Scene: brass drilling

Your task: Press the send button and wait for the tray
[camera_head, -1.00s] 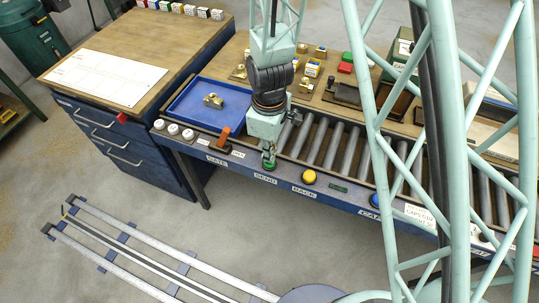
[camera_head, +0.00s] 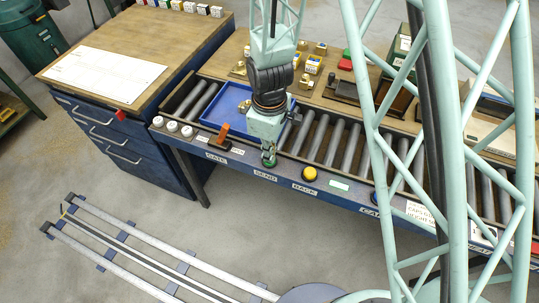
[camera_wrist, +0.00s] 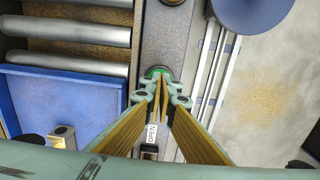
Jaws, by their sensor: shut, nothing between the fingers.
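The green send button (camera_head: 267,164) sits on the blue front rail above the SEND label (camera_head: 265,176). My gripper (camera_head: 269,155) points down at the button, its fingers shut and empty. In the wrist view the fingertips (camera_wrist: 160,84) overlap the near side of the green button (camera_wrist: 158,71); whether they touch it I cannot tell. The blue tray (camera_head: 221,104) lies on the conveyor rollers, left of and behind my gripper, which hides its right part. A brass piece (camera_head: 243,106) is in the tray, and it also shows in the wrist view (camera_wrist: 62,136).
An orange lever (camera_head: 222,132) stands left of my gripper on the rail. Bare rollers (camera_head: 330,138) run right of the tray. Small blocks and fixtures stand behind the conveyor.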

